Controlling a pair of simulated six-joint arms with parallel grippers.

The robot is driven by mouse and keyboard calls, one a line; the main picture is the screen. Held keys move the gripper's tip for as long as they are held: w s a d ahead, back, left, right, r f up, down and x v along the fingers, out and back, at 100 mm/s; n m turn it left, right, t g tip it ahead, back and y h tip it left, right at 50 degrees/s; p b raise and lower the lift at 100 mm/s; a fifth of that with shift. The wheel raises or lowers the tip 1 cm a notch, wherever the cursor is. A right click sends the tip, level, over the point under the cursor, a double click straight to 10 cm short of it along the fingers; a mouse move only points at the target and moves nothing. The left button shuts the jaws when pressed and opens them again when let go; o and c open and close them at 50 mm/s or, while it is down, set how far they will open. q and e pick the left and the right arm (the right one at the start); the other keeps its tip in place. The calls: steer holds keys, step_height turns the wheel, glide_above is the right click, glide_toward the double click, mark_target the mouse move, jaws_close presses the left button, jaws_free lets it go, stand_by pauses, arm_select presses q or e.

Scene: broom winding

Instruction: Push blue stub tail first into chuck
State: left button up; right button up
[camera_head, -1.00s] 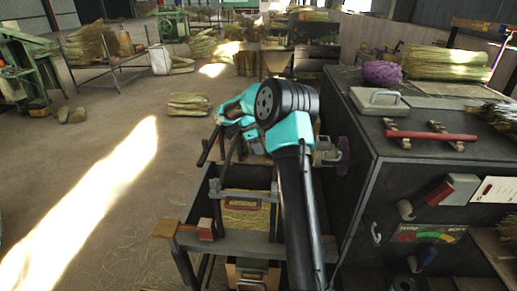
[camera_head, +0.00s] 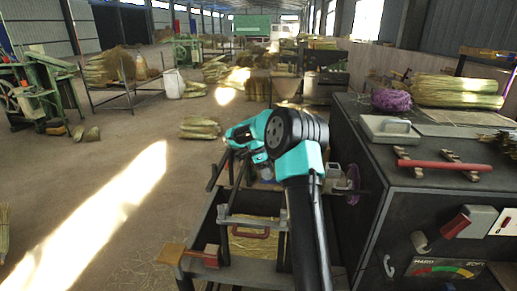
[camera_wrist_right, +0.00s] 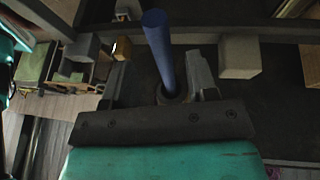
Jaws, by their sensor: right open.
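The blue stub (camera_wrist_right: 158,45) is a plain blue rod in the right wrist view. Its near end meets a dark round collar (camera_wrist_right: 172,97); I cannot tell whether this is the chuck or how deep the rod sits. My right gripper (camera_wrist_right: 161,76) is open, with one finger on each side of the rod and gaps between. In the head view my right arm reaches over the bench, and its own links hide most of the gripper, the stub and any chuck there. My left gripper is in neither current view.
A dark cabinet (camera_head: 372,215) stands close on the right, with a purple-wrapped spindle (camera_head: 352,183) on its side. A framed tray with a red handle (camera_head: 249,231) lies under my arm. A wooden-handled tool (camera_head: 185,254) sits at the bench's left corner. Open floor lies left.

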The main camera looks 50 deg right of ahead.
steer(key=v, duration=1.6)
